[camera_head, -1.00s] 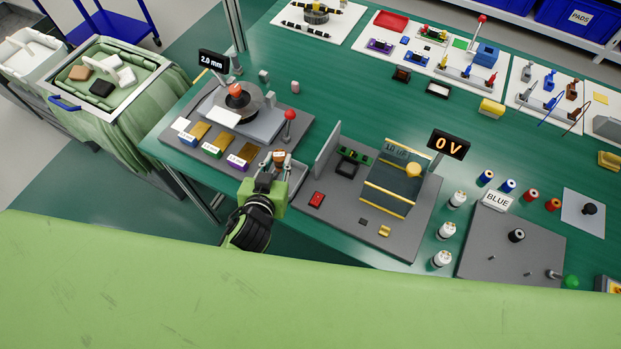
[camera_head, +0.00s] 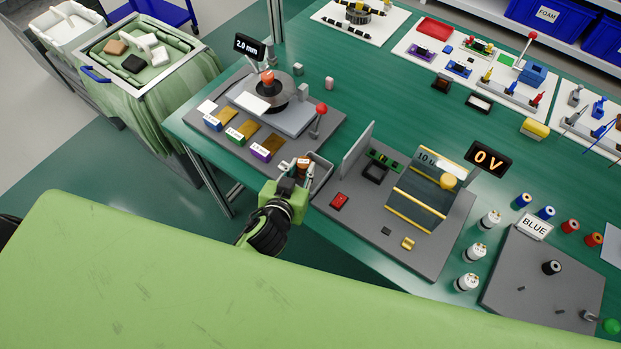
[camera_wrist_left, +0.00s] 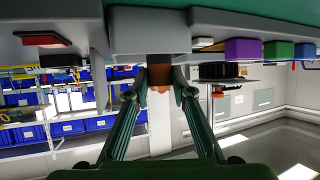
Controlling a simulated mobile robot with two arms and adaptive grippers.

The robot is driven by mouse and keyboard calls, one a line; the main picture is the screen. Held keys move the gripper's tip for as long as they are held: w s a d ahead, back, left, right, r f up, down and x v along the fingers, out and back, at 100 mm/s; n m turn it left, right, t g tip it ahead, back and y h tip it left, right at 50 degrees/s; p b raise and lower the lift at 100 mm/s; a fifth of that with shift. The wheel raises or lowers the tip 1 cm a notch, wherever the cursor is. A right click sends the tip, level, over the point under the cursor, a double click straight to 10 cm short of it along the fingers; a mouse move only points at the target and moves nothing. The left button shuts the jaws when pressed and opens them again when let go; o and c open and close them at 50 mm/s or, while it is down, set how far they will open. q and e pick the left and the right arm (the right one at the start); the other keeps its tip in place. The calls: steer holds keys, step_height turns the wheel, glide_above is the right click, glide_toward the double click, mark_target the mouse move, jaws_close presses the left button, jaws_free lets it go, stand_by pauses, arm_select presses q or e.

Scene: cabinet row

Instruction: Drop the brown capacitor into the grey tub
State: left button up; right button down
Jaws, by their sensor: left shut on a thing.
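My left gripper (camera_head: 298,174) is at the near edge of the bench, shut on the brown capacitor (camera_head: 304,163). The capacitor also shows between the two fingertips in the left wrist view (camera_wrist_left: 160,75), partly covered by them. The grey tub (camera_head: 323,172) is right beside the gripper, between two grey base plates, and is partly hidden by it. In the left wrist view, which looks upside down, the tub's grey wall (camera_wrist_left: 150,35) is close to the capacitor. I cannot tell whether they touch. My right gripper is not in view.
Left of the tub stands a gauge station with a red-knobbed lever (camera_head: 321,109) and colored boxes. To the right is a plate with an upright grey panel (camera_head: 351,157), a red switch (camera_head: 340,201) and a "0 V" display (camera_head: 488,158). White cylinders stand further right.

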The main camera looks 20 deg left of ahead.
arm_select(q)
steer(key=shift+r, duration=0.1)
steer(key=o, duration=1.2)
steer(key=v, duration=1.2)
